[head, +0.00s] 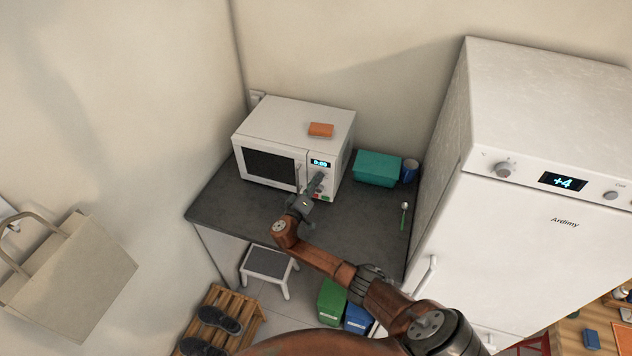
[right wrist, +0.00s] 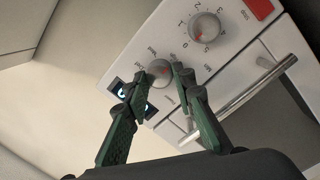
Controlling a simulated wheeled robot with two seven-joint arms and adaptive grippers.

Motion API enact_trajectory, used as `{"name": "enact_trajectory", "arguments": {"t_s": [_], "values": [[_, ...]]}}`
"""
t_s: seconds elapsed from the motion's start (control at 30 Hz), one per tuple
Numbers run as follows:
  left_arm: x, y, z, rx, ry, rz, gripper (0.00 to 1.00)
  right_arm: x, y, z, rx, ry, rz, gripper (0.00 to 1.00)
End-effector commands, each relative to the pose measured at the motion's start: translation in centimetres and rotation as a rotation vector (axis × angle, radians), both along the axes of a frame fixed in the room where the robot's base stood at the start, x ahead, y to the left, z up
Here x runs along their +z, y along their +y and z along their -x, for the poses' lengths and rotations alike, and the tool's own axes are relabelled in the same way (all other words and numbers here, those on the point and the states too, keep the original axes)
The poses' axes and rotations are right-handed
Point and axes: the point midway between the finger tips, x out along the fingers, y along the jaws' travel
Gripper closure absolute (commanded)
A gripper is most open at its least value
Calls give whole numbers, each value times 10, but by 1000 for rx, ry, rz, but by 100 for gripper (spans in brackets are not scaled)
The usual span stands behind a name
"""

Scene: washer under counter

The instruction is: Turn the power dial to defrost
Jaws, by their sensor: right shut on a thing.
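The white microwave (head: 292,118) stands on the dark counter, its door on the left and its control panel on the right. In the right wrist view its panel carries a round grey dial (right wrist: 158,71) with a red mark, beside the lit display (right wrist: 118,88). Small word labels surround this dial, too small to read surely. A second dial (right wrist: 205,26) with numbers around it sits apart from it. My right gripper (right wrist: 161,74) is shut on the first dial, one finger on each side. In the head view my right gripper (head: 317,186) reaches the panel and hides part of it.
An orange block (head: 320,130) lies on the microwave. A teal box (head: 376,169), a blue cup (head: 409,171) and a spoon (head: 403,216) are on the counter (head: 235,205) to the right. A tall white fridge (head: 530,230) stands at right. The bar handle (right wrist: 243,98) runs near my right fingers.

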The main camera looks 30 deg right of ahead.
Motion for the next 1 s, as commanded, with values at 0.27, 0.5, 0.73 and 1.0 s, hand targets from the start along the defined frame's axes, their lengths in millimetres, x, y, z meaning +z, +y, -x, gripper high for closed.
{"name": "enact_trajectory", "arguments": {"t_s": [0.27, 0.5, 0.73, 1.0], "values": [[-9, 0, 0, 0, 0, 0, 100, -1, -1, -1, 0, 92, 83, 100], [-20, 0, 5, 1, 7, 0, 100, -2, -1, -1, 0, 250, 216, 100], [-26, 0, 7, 1, 9, 0, 100, -3, -1, 0, 0, 417, 359, 100], [-27, 0, 7, 1, 10, 0, 100, -3, -1, 0, 1, 612, 526, 100]]}}
